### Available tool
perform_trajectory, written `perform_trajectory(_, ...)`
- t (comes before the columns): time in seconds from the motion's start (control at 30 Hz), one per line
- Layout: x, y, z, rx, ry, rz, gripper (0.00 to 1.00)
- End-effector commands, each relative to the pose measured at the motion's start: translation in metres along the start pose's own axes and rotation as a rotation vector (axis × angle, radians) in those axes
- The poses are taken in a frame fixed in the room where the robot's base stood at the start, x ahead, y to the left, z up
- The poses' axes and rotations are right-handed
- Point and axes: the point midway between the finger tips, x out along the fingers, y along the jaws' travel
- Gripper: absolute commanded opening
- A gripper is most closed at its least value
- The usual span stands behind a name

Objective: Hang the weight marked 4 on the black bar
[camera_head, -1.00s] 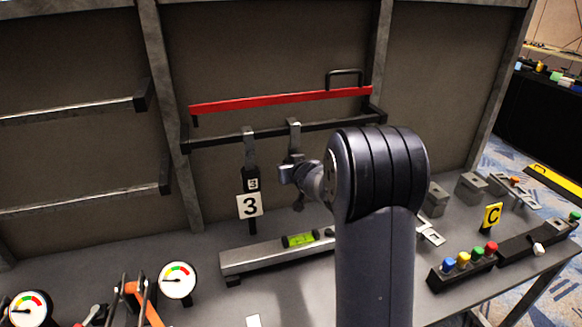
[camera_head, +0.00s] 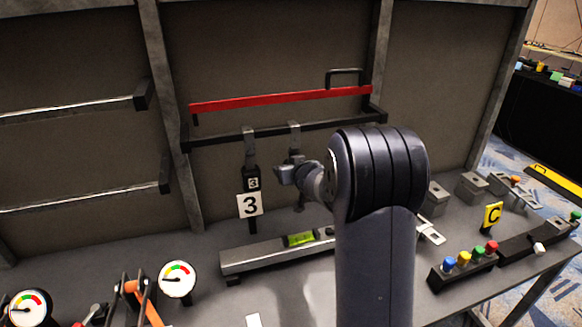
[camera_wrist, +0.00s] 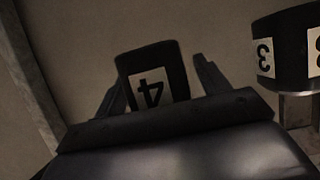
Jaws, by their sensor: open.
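The weight marked 4 shows in the wrist view (camera_wrist: 150,62) as a dark block with a white label, between the two fingers of my gripper (camera_wrist: 160,82). My gripper is open, with a finger on each side of the weight. In the head view my gripper (camera_head: 288,174) is just below the black bar (camera_head: 340,127). A grey hook (camera_head: 294,134) reaches up to the bar above my gripper and appears to be over it. The weight's body is mostly hidden there by my gripper and arm.
The weight marked 3 (camera_head: 249,204) hangs on the black bar just left of my gripper; it also shows at the right of the wrist view (camera_wrist: 285,50). A red bar (camera_head: 270,101) is above. A spirit level (camera_head: 262,257) lies on the table below.

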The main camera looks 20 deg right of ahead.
Motion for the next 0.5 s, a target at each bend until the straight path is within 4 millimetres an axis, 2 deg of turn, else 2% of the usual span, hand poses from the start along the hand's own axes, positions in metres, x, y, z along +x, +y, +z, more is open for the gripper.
perform_trajectory(0.13, -0.006, 0.0, -0.001, 0.0, 0.002, 0.0, 0.71)
perform_trajectory(0.23, -0.019, 0.0, -0.002, 0.0, 0.004, 0.0, 0.71)
perform_trajectory(0.5, -0.069, 0.001, -0.004, 0.0, 0.007, 0.0, 0.71)
